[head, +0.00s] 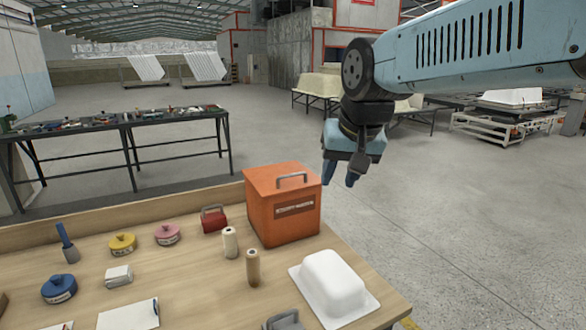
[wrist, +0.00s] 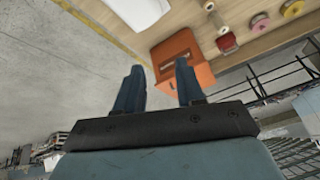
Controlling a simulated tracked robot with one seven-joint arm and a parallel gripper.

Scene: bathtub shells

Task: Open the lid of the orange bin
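The orange bin (head: 285,219) stands on the wooden table near its far right side. A label plate is on the bin's front. My gripper (head: 339,184) hangs to the right of the bin, apart from it and at about the height of the lid. In the wrist view the orange bin (wrist: 178,50) shows beyond my gripper (wrist: 155,72). The two blue fingers are spread, with nothing between them.
The table (head: 190,275) also holds a white tub shell (head: 333,285), a small red box (head: 214,219), two rolls (head: 230,242) beside the bin's front, and several tape reels and tools. Open floor (head: 450,230) lies right of the table. A tool bench (head: 115,122) stands behind.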

